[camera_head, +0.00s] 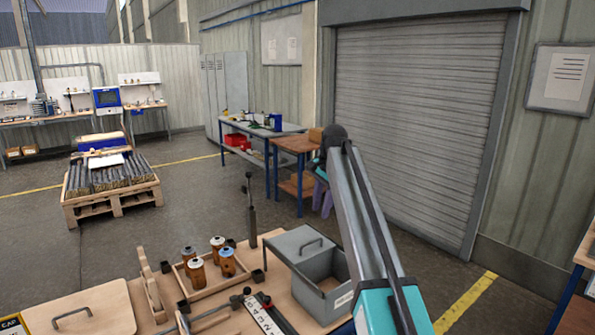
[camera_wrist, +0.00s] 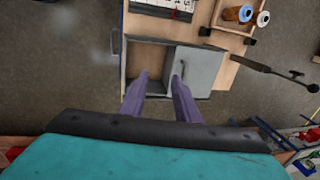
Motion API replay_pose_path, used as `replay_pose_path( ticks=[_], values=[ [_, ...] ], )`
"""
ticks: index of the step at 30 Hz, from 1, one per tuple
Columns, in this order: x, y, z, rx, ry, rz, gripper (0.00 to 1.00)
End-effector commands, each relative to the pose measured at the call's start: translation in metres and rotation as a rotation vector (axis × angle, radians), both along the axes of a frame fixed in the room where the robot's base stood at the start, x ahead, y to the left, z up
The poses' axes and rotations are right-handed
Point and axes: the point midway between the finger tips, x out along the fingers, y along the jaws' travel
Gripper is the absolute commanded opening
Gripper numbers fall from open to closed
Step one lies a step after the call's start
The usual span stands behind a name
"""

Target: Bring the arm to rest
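My gripper (camera_wrist: 160,78) shows two purple fingers standing apart with nothing between them in the wrist view. In the head view my gripper (camera_head: 322,212) hangs, fingers down, at the end of my raised arm, beyond the workbench (camera_head: 118,270). In the wrist view the fingers overlap the grey bin (camera_wrist: 205,70) in the picture but seem well above it. The grey bin (camera_head: 345,300) has a handled lid over one part and an open compartment beside it.
A lidded wooden box (camera_head: 70,312) is at the bench's front left. A dark upright lever (camera_head: 251,210) rises at the bench's back. A blue-legged table (camera_head: 298,145), a pallet (camera_head: 112,200) and a roller shutter (camera_head: 415,120) stand beyond. Open floor lies behind the bench.

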Motion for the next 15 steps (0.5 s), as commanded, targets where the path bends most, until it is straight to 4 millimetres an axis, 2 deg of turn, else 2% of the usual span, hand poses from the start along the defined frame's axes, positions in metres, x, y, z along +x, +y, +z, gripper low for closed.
replay_pose_path(
  ticks=[11,15],
  values=[
    [-0.014,-0.009,-0.045,-0.017,0.005,0.054,0.29],
    [-0.022,-0.013,-0.068,-0.026,0.007,0.085,0.29]
  ],
)
